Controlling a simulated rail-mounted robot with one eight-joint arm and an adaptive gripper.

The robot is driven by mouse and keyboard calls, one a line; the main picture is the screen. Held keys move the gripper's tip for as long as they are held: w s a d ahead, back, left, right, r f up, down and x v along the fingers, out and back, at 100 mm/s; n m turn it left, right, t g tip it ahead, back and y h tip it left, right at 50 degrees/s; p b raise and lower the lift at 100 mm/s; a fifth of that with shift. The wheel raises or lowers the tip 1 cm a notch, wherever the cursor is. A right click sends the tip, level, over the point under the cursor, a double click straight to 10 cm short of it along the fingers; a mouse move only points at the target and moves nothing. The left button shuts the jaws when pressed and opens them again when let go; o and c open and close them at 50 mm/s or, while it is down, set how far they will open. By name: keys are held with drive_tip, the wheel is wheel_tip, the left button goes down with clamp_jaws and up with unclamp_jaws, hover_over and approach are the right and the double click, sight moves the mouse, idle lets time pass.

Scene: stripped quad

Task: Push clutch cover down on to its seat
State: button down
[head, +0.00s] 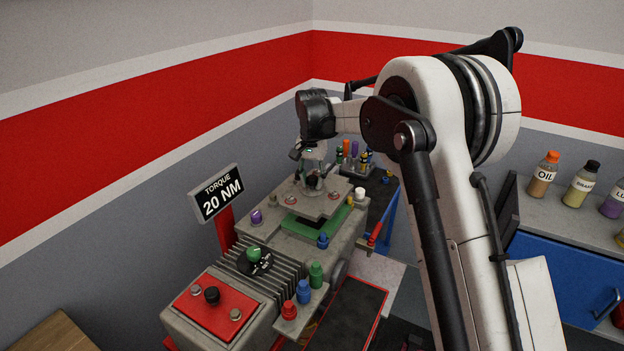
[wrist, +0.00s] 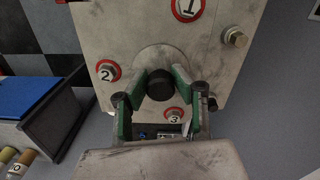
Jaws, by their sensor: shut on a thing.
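The clutch cover (head: 325,207) is a flat grey metal plate over the engine block in the head view. In the wrist view it fills the middle (wrist: 130,35), with a round boss and a black knob (wrist: 160,85) at its centre. My gripper (head: 313,180) is above the plate; in the wrist view its green-padded fingers (wrist: 160,77) are shut on the knob from both sides. A green surface (head: 303,229) shows below the plate's near edge. Whether the plate touches it or hovers just above, I cannot tell. The rest of the seat is hidden.
Bolts ringed in red and numbered 1 (wrist: 187,8), 2 (wrist: 107,71) and 3 (wrist: 173,114) surround the boss. A torque sign (head: 218,193) stands left of the block. Coloured caps, including a blue one (head: 322,240), and a tool holder (head: 356,160) are nearby.

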sight(312, 178)
drive_tip(key=shift+f+b, duration=0.8)
drive_tip(key=shift+f, duration=0.7)
drive_tip(key=shift+f+b, duration=1.8)
idle(1.6)
drive_tip(key=c, duration=1.4)
unclamp_jaws()
drive_tip(key=shift+o, duration=0.2)
wheel_tip(312, 178, up, 12)
